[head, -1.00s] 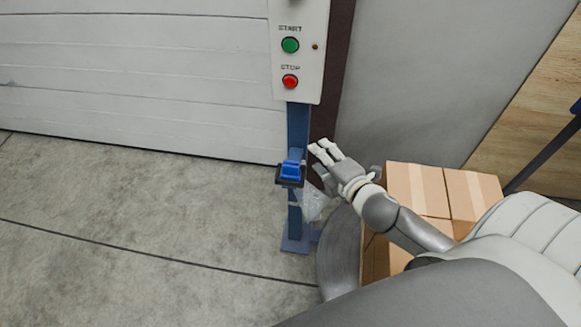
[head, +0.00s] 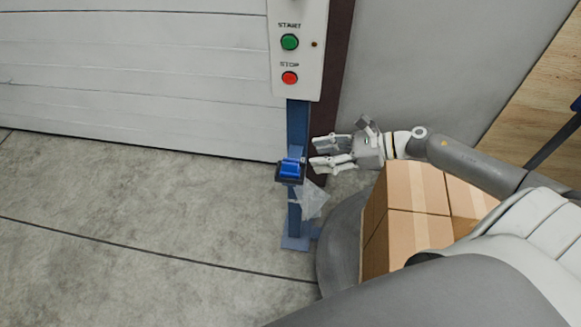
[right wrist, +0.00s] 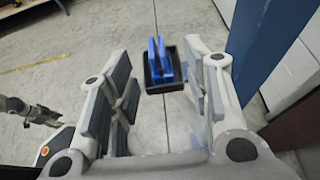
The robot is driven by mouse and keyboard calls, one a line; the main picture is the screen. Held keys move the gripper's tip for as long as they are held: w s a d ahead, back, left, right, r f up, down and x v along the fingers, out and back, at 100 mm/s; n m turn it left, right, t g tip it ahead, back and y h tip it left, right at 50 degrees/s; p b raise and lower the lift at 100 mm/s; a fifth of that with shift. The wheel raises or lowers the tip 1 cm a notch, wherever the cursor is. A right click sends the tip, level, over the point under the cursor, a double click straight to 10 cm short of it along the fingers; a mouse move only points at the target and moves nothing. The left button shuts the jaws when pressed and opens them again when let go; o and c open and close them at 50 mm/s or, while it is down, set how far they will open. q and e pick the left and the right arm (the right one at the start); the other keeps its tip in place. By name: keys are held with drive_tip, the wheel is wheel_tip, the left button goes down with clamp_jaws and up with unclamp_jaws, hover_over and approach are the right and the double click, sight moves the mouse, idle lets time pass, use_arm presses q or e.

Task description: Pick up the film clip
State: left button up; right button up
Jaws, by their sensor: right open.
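The film clip (head: 291,167) is a small blue piece sitting in a dark holder (head: 288,181) on the blue post. In the right wrist view the blue clip (right wrist: 158,60) stands upright in its black tray (right wrist: 165,86), beyond the fingers and between them, nearer the right-hand finger. My right gripper (head: 313,154) is open and empty, just right of the clip in the head view, with its fingers pointing left towards it. The right gripper (right wrist: 160,105) also shows open in the right wrist view, apart from the clip.
A blue post (head: 298,125) carries a panel (head: 308,55) with green and red buttons. Clear film (head: 311,199) hangs below the holder. Cardboard boxes (head: 415,190) are stacked below my right arm. The concrete floor (head: 130,200) on the left is clear.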

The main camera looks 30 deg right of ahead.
sight(293, 161)
drive_tip(key=x, duration=0.3)
drive_tip(key=shift+w+a, duration=0.25)
drive_tip(key=shift+w, duration=0.05)
drive_tip(key=shift+w+a+f+p, duration=0.25)
drive_tip(key=shift+a+p, duration=0.15)
drive_tip(key=shift+a, duration=0.1)
drive_tip(key=x, duration=0.3)
drive_tip(key=p+x, duration=0.1)
drive_tip(key=shift+s+a+f, duration=0.15)
drive_tip(key=shift+f, duration=0.2)
clamp_jaws()
